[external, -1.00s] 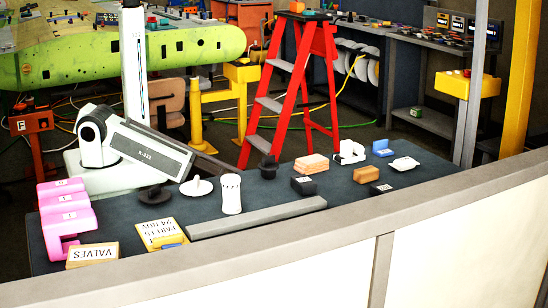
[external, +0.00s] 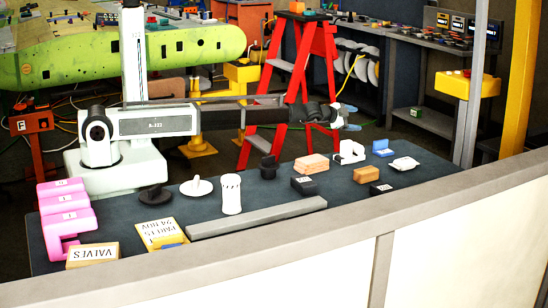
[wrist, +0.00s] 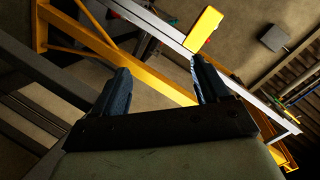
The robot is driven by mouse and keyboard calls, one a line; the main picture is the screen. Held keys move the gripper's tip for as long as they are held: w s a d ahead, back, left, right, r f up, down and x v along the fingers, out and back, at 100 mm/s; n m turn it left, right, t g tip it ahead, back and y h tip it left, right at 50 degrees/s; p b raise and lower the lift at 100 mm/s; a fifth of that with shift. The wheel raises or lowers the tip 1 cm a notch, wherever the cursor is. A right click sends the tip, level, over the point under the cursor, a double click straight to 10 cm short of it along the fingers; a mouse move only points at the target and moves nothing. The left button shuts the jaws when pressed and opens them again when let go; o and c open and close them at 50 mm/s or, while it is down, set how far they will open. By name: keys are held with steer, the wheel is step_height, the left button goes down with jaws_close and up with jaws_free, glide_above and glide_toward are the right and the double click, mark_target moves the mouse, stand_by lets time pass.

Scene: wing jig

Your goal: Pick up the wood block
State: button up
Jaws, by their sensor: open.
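An orange-brown wood block (external: 367,174) lies on the dark table at the right, near the front edge. A paler, wood-coloured stacked block (external: 311,163) lies further back to its left; I cannot tell which one the task means. My gripper (external: 352,117) is raised above and behind the table's right part, apart from both blocks, its blue fingers pointing right. In the wrist view my gripper (wrist: 159,64) is open with nothing between its fingers. Neither block shows in the wrist view.
A black box (external: 303,185), a white bracket-like part (external: 348,153), a blue block (external: 382,148) and a white piece (external: 404,163) lie around the blocks. A grey bar (external: 257,217) lies along the front. A red stepladder (external: 274,107) stands behind the table.

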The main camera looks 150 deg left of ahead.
steer(key=w+r+n+h, duration=0.3)
steer(key=w+n, duration=0.1)
steer(key=w, duration=0.6)
step_height(320, 180, up, 9)
steer(key=n+h, duration=0.6)
steer(key=h, duration=0.6)
glide_above(368, 169)
steer(key=shift+t, duration=0.3)
steer(key=f, duration=0.8)
steer(key=shift+s+a, duration=0.15)
steer(key=shift+a, duration=0.2)
steer(key=shift+w+d+f, duration=0.1)
steer(key=shift+d+f, duration=0.1)
steer(key=shift+f, duration=1.05)
steer(key=shift+w+d+f, duration=0.1)
steer(key=shift+d+f, duration=0.1)
steer(key=shift+f, duration=1.05)
steer(key=c, duration=1.1)
